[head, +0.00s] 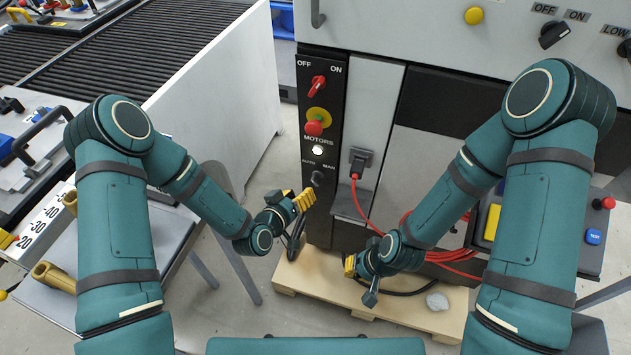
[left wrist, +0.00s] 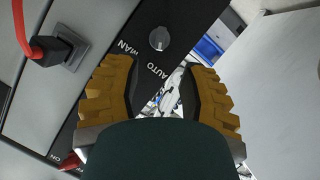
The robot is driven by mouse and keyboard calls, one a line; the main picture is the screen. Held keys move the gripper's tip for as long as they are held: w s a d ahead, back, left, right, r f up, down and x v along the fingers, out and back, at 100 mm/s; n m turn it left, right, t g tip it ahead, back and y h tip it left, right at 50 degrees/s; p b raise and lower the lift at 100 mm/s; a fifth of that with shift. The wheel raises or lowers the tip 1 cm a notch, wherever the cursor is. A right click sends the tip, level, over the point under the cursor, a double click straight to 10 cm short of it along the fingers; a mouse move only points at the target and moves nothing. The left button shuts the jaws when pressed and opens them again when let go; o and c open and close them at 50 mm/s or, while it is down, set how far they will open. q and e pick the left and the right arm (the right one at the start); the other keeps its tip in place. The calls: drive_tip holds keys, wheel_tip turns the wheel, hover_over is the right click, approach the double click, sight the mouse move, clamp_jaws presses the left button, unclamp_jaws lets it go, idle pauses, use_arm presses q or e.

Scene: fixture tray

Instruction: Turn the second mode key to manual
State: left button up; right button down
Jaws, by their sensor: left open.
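The mode key (head: 317,178) is a small dark knob low on the black control panel, below the AUTO and MAN labels. In the left wrist view the knob (left wrist: 159,38) shows grey beyond the fingertips, with AUTO and MAN printed beside it. Which label it points to is too small to tell. My left gripper (head: 304,201) is just in front of and below the knob, apart from it. In the left wrist view its yellow ribbed fingers (left wrist: 162,80) are spread with nothing held. My right gripper (head: 358,279) is low over the pallet; its fingers are unclear.
The black panel (head: 308,215) also carries a red OFF/ON switch (head: 317,86), a red stop button (head: 314,128) on yellow and a lit white lamp (head: 318,150). A red cable plug (head: 356,165) sits to its right. A wooden pallet (head: 310,278) lies below.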

sight(313, 182)
use_arm(q)
drive_tip(key=b+x, duration=0.1)
drive_tip(key=x, duration=0.8)
drive_tip(key=shift+w+d+f, duration=0.1)
drive_tip(key=shift+w, duration=0.05)
clamp_jaws()
